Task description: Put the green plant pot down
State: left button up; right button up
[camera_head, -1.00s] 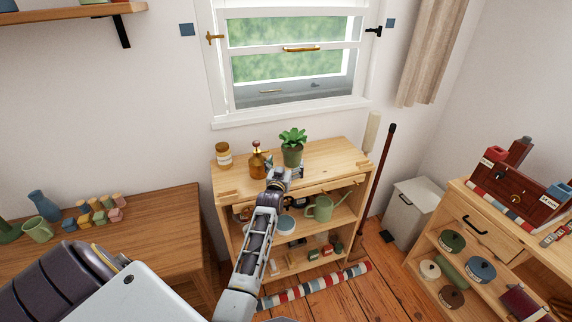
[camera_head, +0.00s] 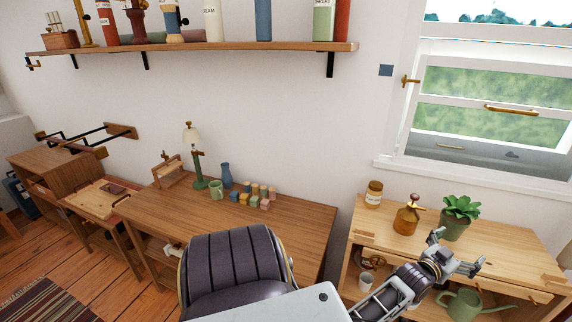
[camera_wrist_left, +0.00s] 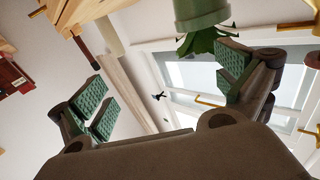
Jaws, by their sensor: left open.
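The green plant pot (camera_head: 455,228) with a leafy plant stands upright on top of the light wooden shelf unit (camera_head: 500,245), below the window. My left gripper (camera_head: 461,250) is open and empty, just in front of the pot with its fingers spread. In the left wrist view the green pot (camera_wrist_left: 200,12) shows at the top edge, partly cut off, beyond the open fingers (camera_wrist_left: 165,88) and apart from them. My right gripper is out of view.
An amber spray bottle (camera_head: 407,217) and a lidded jar (camera_head: 374,194) stand left of the pot. A green watering can (camera_head: 470,304) sits on the shelf below. A desk (camera_head: 300,225) with coloured blocks (camera_head: 265,196) is at the left. The unit's top has bare room right of the pot.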

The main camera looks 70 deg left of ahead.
pick_arm(q)
jog(key=s+d+f+m+g+h, duration=0.1)
jog(key=s+d+f+m+h, duration=0.1)
jog(key=d+f, duration=0.4)
jog(key=s+d+f+g+h, duration=0.15)
jog(key=s+f, duration=0.35)
jog(key=f, duration=0.7)
jog(key=s+d+f+g, duration=0.1)
jog(key=s+f+g, duration=0.35)
jog(key=f, duration=0.75)
jog(key=s+d+f+g, duration=0.15)
jog(key=s+f, duration=0.45)
jog(key=f, duration=0.6)
jog(key=s+f+m+g, duration=0.1)
jog(key=s+f+g, duration=0.1)
jog(key=s+f, duration=0.7)
jog(key=s+f+g, duration=0.2)
jog(key=s+f, duration=0.5)
jog(key=s, duration=0.5)
jog(key=s+a+f+g, duration=0.2)
jog(key=s+f, duration=0.1)
jog(key=s, duration=0.7)
jog(key=s+a+f+m+g, duration=0.1)
jog(key=s+f, duration=0.3)
jog(key=s, duration=0.6)
jog(key=shift+s+a+g, duration=0.35)
jog(key=shift+g, duration=0.3)
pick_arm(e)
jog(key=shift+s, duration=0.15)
